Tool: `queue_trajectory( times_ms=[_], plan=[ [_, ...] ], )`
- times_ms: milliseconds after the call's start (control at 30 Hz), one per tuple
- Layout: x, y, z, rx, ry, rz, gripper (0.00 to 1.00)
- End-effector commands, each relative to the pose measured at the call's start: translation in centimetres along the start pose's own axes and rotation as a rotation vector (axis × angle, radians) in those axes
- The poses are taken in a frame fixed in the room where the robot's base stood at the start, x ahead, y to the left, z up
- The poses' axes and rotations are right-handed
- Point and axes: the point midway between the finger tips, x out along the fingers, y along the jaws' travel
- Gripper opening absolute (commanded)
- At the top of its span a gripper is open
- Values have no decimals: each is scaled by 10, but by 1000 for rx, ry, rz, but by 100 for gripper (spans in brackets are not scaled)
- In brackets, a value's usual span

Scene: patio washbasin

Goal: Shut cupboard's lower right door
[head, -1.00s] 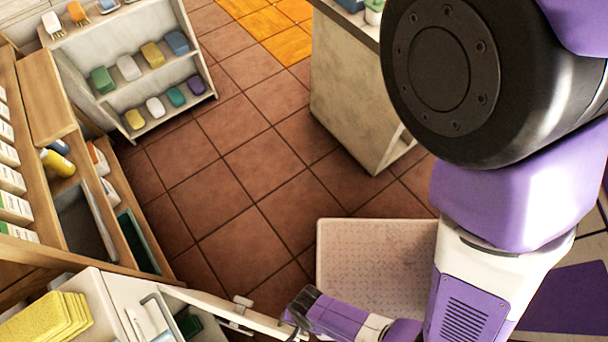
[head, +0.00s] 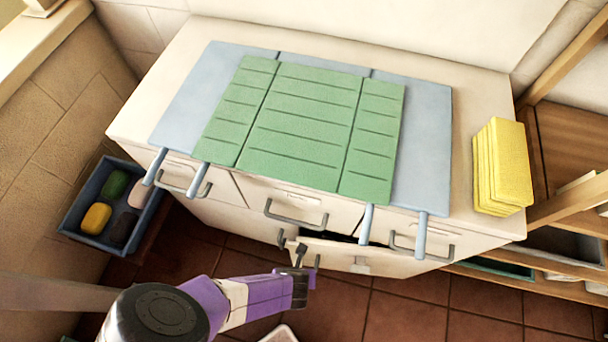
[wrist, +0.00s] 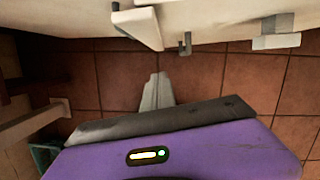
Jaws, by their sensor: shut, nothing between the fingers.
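The cupboard (head: 212,211) has a cream top and front. Its lower right door (head: 395,264) stands ajar below the drawers, with a dark gap along its top edge. A small pale fitting (head: 360,266) sits on the door. My gripper (head: 300,254) is shut and empty at the door's free left end, close to a grey handle; I cannot tell whether they touch. In the wrist view my shut fingers (wrist: 158,90) point toward the cream front, over floor tiles. A handle (wrist: 185,44) shows just beyond them.
Green and blue mats (head: 300,112) cover the cupboard top, and yellow sponges (head: 503,165) are stacked at its right. A blue crate (head: 85,235) with several soaps is at left. Wooden shelving (head: 565,150) stands at right. Tiled floor (head: 400,315) is free in front.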

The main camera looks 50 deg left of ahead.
Motion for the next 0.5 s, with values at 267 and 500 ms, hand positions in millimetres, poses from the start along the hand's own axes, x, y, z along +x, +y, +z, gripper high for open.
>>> queue_trajectory(
  times_ms=[267, 500],
  plan=[
    [0, 0, 0, 0, 0, 1, 0],
    [-4, 3, -7, -2, 1, 2, 0]
  ],
)
